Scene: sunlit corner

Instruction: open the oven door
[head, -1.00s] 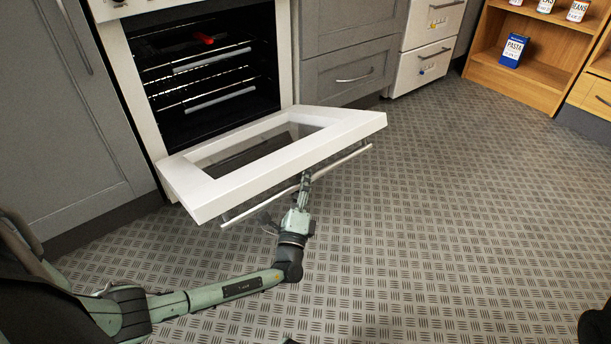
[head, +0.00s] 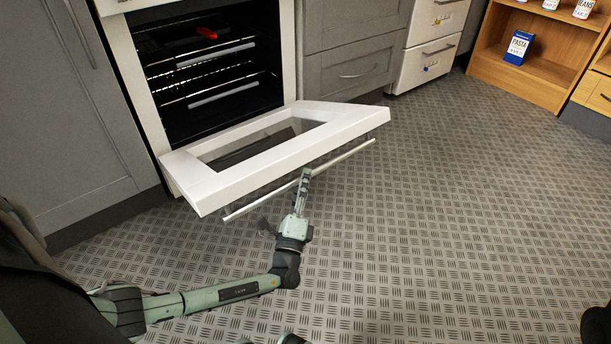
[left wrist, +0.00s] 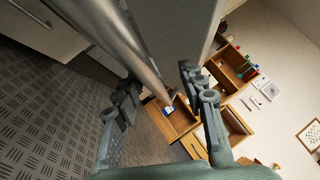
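The white oven door (head: 215,187) with its glass pane is folded far down in front of the oven (head: 215,80), a little short of level by its look. Its bar handle (head: 345,157) runs along the door's outer edge. My left gripper (head: 284,198) is at the middle of the handle, with its fingers spread apart. In the left wrist view, the metal bar (left wrist: 128,48) runs between the two open fingers of my left gripper (left wrist: 160,78). I cannot tell whether a finger touches it.
Grey cabinets (head: 75,130) flank the oven. White drawers (head: 425,65) stand to the right. A wooden shelf (head: 540,65) with a blue pasta box (head: 519,47) and cans is at the far right. The patterned floor (head: 430,210) right of the door is clear.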

